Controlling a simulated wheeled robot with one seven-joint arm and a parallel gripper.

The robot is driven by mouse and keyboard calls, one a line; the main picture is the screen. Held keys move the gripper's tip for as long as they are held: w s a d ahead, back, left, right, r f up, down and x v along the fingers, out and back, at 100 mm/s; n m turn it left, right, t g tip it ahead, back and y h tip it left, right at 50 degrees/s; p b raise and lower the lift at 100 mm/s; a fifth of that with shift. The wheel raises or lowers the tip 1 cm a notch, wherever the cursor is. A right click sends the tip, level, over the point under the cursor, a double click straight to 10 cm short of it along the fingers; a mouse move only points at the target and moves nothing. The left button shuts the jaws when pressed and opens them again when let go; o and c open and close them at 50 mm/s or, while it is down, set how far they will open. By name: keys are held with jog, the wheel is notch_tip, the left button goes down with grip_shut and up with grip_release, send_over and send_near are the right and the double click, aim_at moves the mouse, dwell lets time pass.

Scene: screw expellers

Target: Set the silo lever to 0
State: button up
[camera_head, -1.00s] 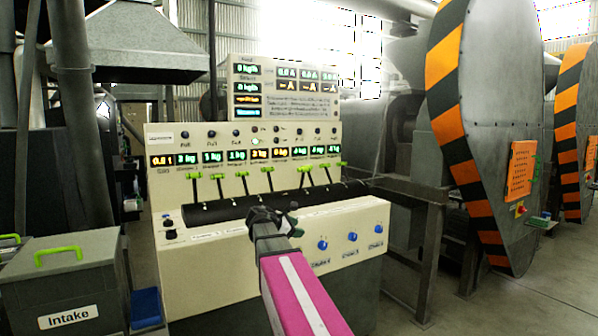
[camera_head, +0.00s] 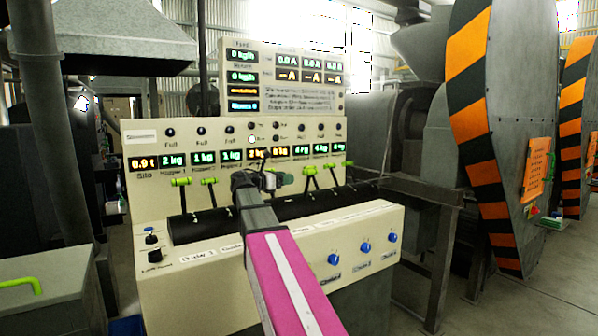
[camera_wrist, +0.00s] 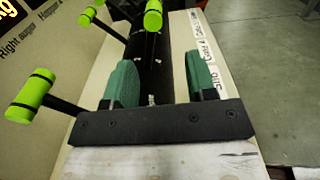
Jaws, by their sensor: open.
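A row of levers with bright green handles rises from a black drum on the cream control panel. A Silo label (camera_wrist: 217,83) shows on the ledge in the wrist view, so I cannot tell surely which lever is the silo one. My gripper (camera_head: 268,181) is over the drum, among the middle levers, and hides part of the row. In the wrist view its green-padded fingers (camera_wrist: 160,82) are apart with nothing between them.
The black drum (camera_head: 195,226) runs along the panel under the levers. Blue knobs (camera_head: 366,247) are on the panel's front face. A grey bin with a green handle (camera_head: 18,284) stands at the lower left. A striped machine (camera_head: 470,118) stands at the right.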

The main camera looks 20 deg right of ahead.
aim_at(307, 172)
jog(key=d, duration=0.3)
jog(key=w+d, duration=0.1)
jog(key=d, duration=0.3)
jog(key=w+d, duration=0.1)
jog(key=d, duration=0.2)
jog(key=shift+w+d+r, duration=0.25)
jog(key=shift+d+r, duration=0.1)
jog(key=shift+r, duration=0.05)
grip_shut()
jog(key=w+a+n, duration=0.1)
jog(key=w+n, duration=0.2)
jog(key=w, duration=0.4)
jog(key=shift+w+r, duration=0.35)
jog(key=shift+r, duration=0.05)
jog(key=shift+a, duration=0.1)
